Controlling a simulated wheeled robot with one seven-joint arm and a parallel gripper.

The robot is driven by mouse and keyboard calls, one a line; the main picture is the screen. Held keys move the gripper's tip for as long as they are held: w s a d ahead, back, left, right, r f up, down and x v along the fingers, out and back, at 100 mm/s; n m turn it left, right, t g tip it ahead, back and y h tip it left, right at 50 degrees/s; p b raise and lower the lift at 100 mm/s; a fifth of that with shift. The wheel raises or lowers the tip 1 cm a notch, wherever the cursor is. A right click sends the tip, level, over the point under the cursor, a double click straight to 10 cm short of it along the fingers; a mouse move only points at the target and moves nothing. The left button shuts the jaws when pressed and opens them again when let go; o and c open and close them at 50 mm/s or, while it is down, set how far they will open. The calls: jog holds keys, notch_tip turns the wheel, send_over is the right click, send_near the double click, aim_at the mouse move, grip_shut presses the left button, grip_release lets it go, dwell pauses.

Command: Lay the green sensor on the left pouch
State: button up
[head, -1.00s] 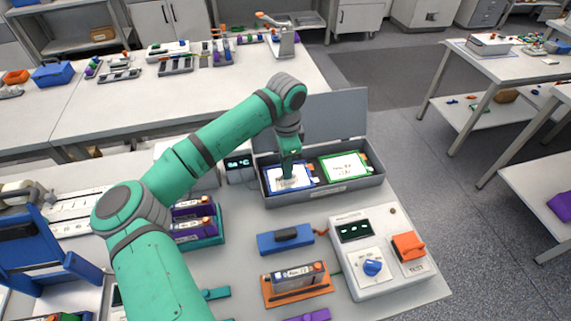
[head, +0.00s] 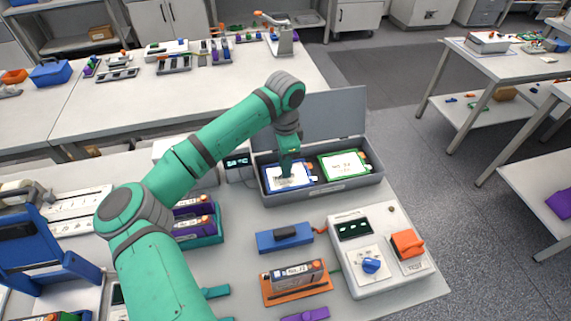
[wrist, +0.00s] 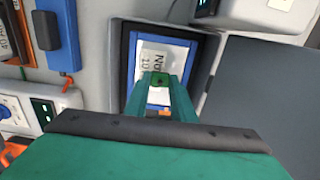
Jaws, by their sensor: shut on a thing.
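The left pouch (head: 283,188) has a blue border and a white label. It lies in the left part of the open grey box (head: 335,188). My gripper (head: 288,176) is over this pouch and covers part of it in the head view. In the wrist view the teal fingers of my gripper (wrist: 160,84) are shut on the small green sensor (wrist: 160,78). The sensor appears over the pouch's white label (wrist: 172,52). I cannot tell whether it touches the pouch. In the head view the sensor is too small to make out.
A green-bordered pouch (head: 343,166) lies to the right in the same box. The box's raised lid (head: 335,115) stands behind. A tester with a blue knob (head: 371,265) and a blue block (head: 285,239) are in front of the box.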

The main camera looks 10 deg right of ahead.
jog(key=shift+d, duration=0.25)
jog(key=shift+d, duration=0.15)
jog(key=shift+s, duration=0.1)
jog(key=shift+s+d+f, duration=0.1)
jog(key=shift+f, duration=0.05)
jog(key=shift+f, duration=0.45)
dwell(0.6)
jog(key=o, duration=1.1)
jog(key=shift+o, duration=0.2)
jog(key=shift+a, duration=0.25)
